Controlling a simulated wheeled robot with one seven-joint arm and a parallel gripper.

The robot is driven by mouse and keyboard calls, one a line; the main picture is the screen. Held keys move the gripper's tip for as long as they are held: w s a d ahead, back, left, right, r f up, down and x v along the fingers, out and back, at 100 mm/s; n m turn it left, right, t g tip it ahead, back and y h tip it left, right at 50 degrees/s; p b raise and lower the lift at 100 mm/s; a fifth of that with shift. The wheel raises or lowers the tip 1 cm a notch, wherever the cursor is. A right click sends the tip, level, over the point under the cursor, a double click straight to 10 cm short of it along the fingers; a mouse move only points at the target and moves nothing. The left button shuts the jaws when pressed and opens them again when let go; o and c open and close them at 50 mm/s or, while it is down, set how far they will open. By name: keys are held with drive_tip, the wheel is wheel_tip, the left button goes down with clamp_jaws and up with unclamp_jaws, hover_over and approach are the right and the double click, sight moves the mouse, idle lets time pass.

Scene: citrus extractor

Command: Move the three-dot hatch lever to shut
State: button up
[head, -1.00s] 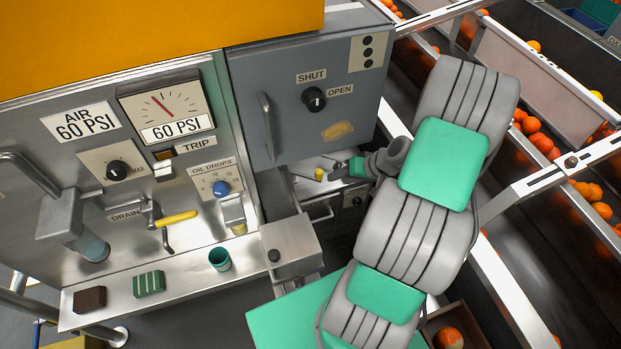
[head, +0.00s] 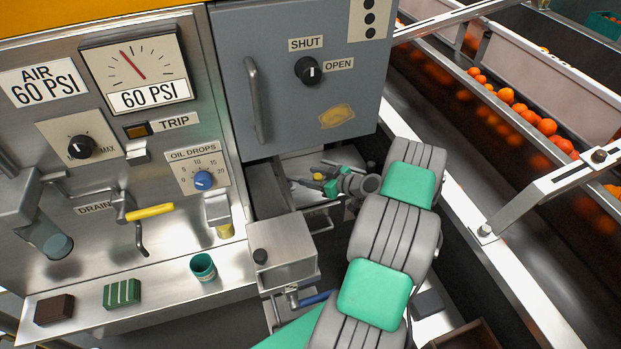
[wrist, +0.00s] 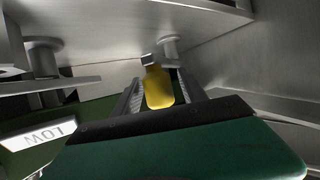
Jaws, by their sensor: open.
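The three-dot plate (head: 369,18) is on the front of the grey cabinet. A dark knob (head: 311,71) there has a SHUT label above it and an OPEN label to its right. Below the cabinet, in a recess, is a small yellow grip (head: 318,177), perhaps the lever's handle. In the wrist view the yellow grip (wrist: 158,92) sits between the fingers of my open gripper (wrist: 160,80), with gaps beside it. In the head view my gripper (head: 322,183) is small and partly hidden by the recess clutter.
A metal box (head: 285,252) with a blue handle (head: 316,299) below it stands before the recess. A yellow drain handle (head: 150,212) and a teal cup (head: 203,267) are at left.

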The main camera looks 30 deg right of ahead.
drive_tip(key=shift+w, duration=0.2)
drive_tip(key=shift+c, duration=0.5)
drive_tip(key=shift+a+f, duration=0.1)
clamp_jaws()
idle(0.7)
